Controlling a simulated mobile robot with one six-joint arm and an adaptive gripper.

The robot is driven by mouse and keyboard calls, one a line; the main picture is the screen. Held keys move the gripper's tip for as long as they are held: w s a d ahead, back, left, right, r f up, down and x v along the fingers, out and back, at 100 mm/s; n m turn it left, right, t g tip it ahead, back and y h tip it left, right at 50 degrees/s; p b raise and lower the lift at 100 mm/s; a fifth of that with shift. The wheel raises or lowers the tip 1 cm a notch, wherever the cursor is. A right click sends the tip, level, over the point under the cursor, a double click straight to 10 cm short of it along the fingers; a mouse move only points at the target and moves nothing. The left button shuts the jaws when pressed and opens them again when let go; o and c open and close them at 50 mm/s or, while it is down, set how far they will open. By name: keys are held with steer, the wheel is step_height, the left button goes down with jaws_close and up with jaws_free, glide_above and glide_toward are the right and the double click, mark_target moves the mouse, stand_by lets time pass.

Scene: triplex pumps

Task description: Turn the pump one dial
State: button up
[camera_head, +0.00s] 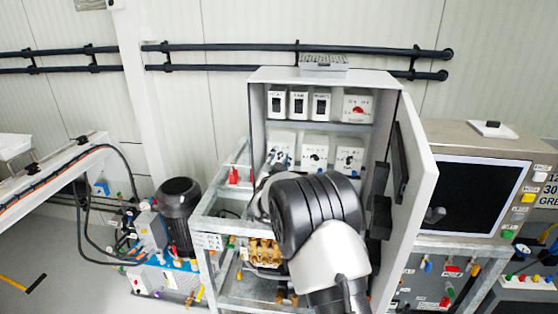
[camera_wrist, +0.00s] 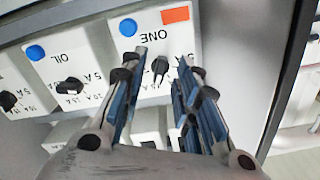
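The pump one dial (camera_wrist: 160,68) is a black knob on a white box marked ONE (camera_wrist: 152,40), with a blue button and an orange label. In the wrist view the box appears upside down. My gripper (camera_wrist: 158,72) is open, with one blue-padded finger on each side of the knob. A gap shows between the knob and each finger, so it is not clasped. In the head view the leftmost lower box (camera_head: 284,139) in the cabinet seems to be this one. My arm and wrist partly cover that area, and the fingertips are hard to make out there.
The grey cabinet (camera_head: 258,100) has side walls and an open door (camera_head: 412,170) to the right of my arm. More switch boxes fill the upper shelf (camera_head: 320,102).

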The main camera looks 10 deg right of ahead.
jaws_close()
stand_by(0.3)
steer(key=shift+f+m+b, duration=0.15)
steer(key=shift+m+b, duration=0.15)
steer(key=shift+b, duration=0.45)
steer(key=shift+f+m+b, duration=0.1)
steer(key=shift+m+b, duration=0.5)
steer(key=shift+b, duration=0.5)
steer(key=m+b, duration=0.2)
steer(key=b, duration=0.2)
steer(key=shift+m, duration=0.3)
steer(key=m+b, duration=0.3)
steer(key=b, duration=0.1)
steer(key=shift+m+b, duration=1.15)
steer(key=shift+m, duration=0.05)
steer(key=shift+r, duration=0.2)
